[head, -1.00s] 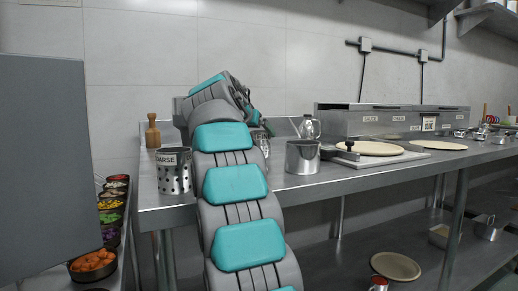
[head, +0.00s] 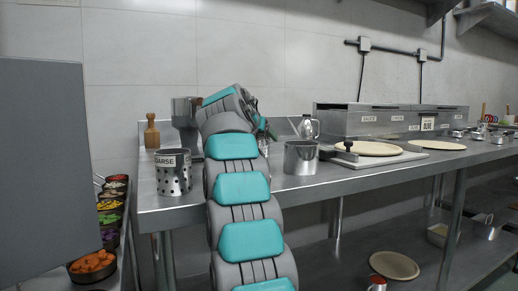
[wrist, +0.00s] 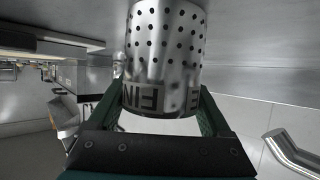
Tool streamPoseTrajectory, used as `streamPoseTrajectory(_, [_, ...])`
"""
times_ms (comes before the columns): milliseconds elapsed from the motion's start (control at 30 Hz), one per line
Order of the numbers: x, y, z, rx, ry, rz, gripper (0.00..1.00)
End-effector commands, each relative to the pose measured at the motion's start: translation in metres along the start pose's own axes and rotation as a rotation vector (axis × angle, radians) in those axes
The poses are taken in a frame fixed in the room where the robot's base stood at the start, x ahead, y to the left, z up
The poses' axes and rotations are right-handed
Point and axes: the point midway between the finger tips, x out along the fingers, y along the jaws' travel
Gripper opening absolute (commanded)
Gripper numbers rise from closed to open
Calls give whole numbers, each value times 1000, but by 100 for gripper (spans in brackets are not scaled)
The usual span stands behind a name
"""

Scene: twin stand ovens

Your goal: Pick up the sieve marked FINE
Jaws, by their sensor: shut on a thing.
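The sieve marked FINE (wrist: 165,45) is a shiny perforated metal cylinder with a pale label band, seen upside down in the wrist view. My gripper (wrist: 163,100) is shut on it, with a dark green finger on each side near the label band. The sieve's far end is cut off by the frame, so I cannot tell whether it touches the counter. In the head view my arm hides most of the gripper and sieve. Another perforated sieve (head: 174,180), with a label reading "ARSE" at its visible part, stands upright on the counter at the left.
A grey panel (head: 42,170) fills the left.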

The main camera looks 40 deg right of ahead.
Motion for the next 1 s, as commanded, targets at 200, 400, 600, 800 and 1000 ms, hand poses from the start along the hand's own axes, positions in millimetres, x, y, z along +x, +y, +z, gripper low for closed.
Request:
streamPoseTrajectory(200, [0,0,0,0,0,0,39])
streamPoseTrajectory(400, [0,0,0,0,0,0,22])
streamPoseTrajectory(600, [-1,0,-1,0,0,0,22])
streamPoseTrajectory(800, [-6,0,-13,1,1,0,22])
streamPoseTrajectory(1000, [-19,0,-38,1,1,0,22])
